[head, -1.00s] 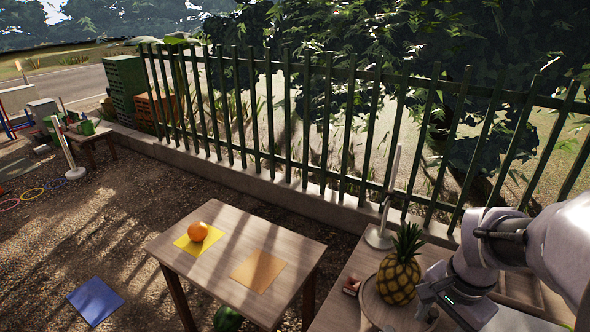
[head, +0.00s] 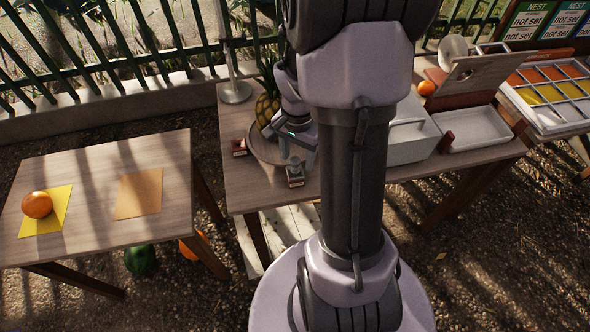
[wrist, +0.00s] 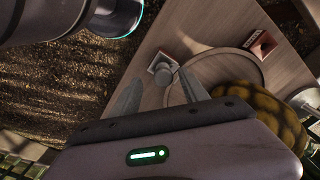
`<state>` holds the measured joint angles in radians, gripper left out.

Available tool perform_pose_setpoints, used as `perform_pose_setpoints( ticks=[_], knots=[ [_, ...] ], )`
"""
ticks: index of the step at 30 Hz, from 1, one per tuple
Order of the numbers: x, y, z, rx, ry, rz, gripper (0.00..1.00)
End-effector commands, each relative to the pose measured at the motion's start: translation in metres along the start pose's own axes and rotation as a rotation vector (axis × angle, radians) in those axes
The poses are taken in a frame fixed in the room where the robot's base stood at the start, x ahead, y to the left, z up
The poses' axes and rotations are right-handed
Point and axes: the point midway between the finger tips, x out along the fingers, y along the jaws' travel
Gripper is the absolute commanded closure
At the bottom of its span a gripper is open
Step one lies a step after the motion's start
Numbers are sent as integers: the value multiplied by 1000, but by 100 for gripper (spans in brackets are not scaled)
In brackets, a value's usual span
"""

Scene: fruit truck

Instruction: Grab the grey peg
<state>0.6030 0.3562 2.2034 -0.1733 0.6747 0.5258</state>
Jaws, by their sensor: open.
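The grey peg (wrist: 166,74) shows in the wrist view as a round-ended grey piece standing on a small block (wrist: 157,62) with a red side. In the head view the peg (head: 295,168) is small, at the front edge of the wooden table, just below my gripper (head: 298,152). In the wrist view my gripper (wrist: 160,84) is open, with one finger on each side of the peg's line and the peg beyond and between the tips. I cannot tell whether the fingers touch the peg. Nothing is held.
A pineapple (head: 266,110) stands on a round board (head: 261,150) close beside my gripper. A second small red block (head: 239,147) lies left of the board. A grey box (head: 412,135) is to the right. The left table holds an orange (head: 37,204).

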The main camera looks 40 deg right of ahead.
Motion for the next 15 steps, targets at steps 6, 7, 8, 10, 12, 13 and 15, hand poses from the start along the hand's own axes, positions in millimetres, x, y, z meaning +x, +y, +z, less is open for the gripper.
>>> perform_pose_setpoints(
  ticks=[6, 7, 8, 10, 12, 13, 15],
  knots=[
    [44, -4, 2, -2, -1, 2, 48],
    [45, -4, 1, -1, -1, 1, 48],
    [44, -4, 1, -1, 0, 1, 48],
    [43, -4, 1, -1, -1, 1, 48],
    [42, -4, 1, -1, -1, 1, 50],
    [42, -4, 1, -1, -1, 1, 56],
    [42, -4, 1, -1, 0, 1, 69]
  ],
)
